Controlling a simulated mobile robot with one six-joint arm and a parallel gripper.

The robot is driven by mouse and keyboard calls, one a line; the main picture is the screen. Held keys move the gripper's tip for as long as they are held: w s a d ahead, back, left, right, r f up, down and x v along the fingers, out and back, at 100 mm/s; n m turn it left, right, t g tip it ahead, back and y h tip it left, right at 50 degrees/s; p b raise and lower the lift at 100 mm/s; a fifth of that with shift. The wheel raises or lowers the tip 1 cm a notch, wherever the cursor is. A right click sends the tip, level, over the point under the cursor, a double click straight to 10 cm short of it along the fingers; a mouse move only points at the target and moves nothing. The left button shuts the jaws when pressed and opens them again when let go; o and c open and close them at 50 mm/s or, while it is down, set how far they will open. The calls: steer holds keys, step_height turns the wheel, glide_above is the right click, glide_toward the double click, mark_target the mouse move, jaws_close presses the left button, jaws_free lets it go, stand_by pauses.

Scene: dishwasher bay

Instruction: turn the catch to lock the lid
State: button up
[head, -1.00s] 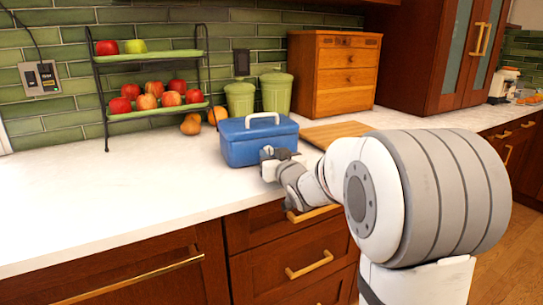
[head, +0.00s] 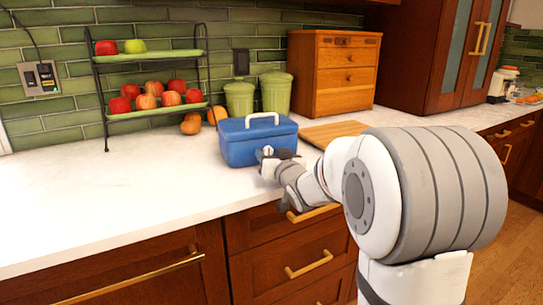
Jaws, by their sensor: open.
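A blue box (head: 240,148) with a lid and a white handle (head: 262,116) stands on the white counter. The lid looks closed. A small pale catch (head: 267,151) shows on the front face of the box. My gripper (head: 268,157) is at the front of the box, right at the catch. It is open, but its fingers are small and partly hidden by my wrist. I cannot tell whether they touch the catch or which way the catch is turned.
A wooden board (head: 333,132) lies right of the box. Two green canisters (head: 275,92), a small wooden drawer chest (head: 345,75) and a two-tier fruit rack (head: 155,112) stand behind. The counter (head: 130,195) is clear to the left.

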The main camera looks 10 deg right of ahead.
steer(key=s, duration=0.2)
steer(key=s+d, duration=0.1)
steer(key=s, duration=0.4)
steer(key=shift+s+d+p, duration=0.2)
steer(key=shift+s+p, duration=0.1)
steer(key=shift+p, duration=0.05)
steer(key=shift+s+r+p, duration=0.1)
steer(key=shift+r+p, duration=0.15)
steer(key=shift+p, duration=0.1)
steer(key=s+r+g+h+p, duration=0.1)
steer(key=s+g+p, duration=0.6)
steer(key=s, duration=0.7)
steer(key=s+a+r+g+h+p, duration=0.1)
steer(key=s+r+g+p, duration=0.3)
steer(key=s+g+p, duration=0.4)
steer(key=s+h+p, duration=0.1)
steer(key=s+p, duration=0.3)
steer(key=s, duration=0.3)
steer(key=shift+a+r, duration=0.15)
steer(key=shift+r, duration=0.2)
steer(key=shift+s, duration=0.1)
